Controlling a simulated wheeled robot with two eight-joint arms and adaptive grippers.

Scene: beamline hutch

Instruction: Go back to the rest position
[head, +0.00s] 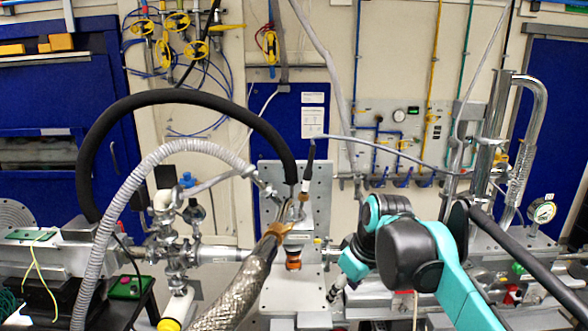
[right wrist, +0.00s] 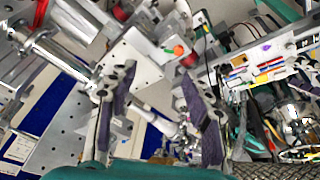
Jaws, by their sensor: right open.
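My right arm comes in from the lower right of the head view, with teal and black links. In the right wrist view my right gripper (right wrist: 157,70) has its two dark finger pads spread well apart, open. I see nothing gripped between them; metal fittings show in the gap behind. In the head view the arm's end is beside the central metal apparatus, and its fingers are mostly hidden by my own links. My left gripper is in neither view.
A perforated metal plate (head: 318,205) stands at centre. A braided metal hose (head: 235,292), a grey corrugated hose (head: 125,190) and a black hose (head: 180,97) arch on the left. Pipes and a pressure gauge (head: 543,212) stand on the right. Space around the right gripper is crowded.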

